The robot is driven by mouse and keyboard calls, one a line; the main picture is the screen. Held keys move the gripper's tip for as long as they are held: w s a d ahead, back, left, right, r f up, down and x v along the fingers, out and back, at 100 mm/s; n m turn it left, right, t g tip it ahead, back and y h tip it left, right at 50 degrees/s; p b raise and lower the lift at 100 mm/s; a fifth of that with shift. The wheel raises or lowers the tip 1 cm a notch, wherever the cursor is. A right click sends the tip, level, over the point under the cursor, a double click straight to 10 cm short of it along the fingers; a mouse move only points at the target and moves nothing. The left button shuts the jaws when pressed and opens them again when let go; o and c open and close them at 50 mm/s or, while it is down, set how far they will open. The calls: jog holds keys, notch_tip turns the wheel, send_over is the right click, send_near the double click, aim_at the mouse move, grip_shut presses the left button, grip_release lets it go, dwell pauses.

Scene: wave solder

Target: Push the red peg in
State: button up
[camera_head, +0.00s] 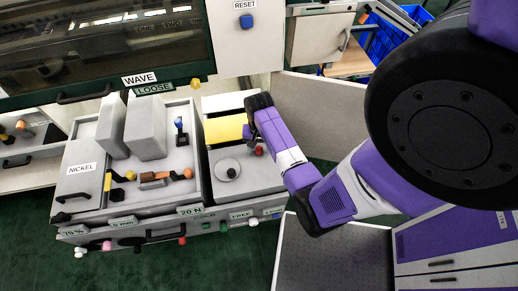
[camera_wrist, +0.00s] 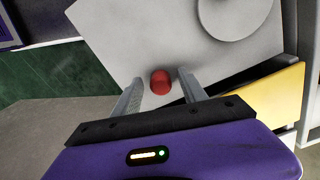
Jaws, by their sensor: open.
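The red peg (camera_wrist: 160,81) shows in the wrist view as a round red knob on a light grey panel. It also shows in the head view (camera_head: 259,151), just below the end of my arm. My gripper (camera_wrist: 162,88) is open, with one finger on each side of the peg in the picture. I cannot tell whether the fingers touch the peg or how far above the panel they are. In the head view the fingers are mostly hidden by my wrist.
A round grey disc (camera_wrist: 236,12) lies on the same panel. A yellow block (camera_head: 225,130) stands close to my gripper. To the left are two tall grey blocks (camera_head: 146,128) and several coloured handles. An open grey door panel (camera_head: 318,112) is behind my arm.

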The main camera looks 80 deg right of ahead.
jog(key=shift+f, duration=0.3)
grip_shut()
dwell(1.3)
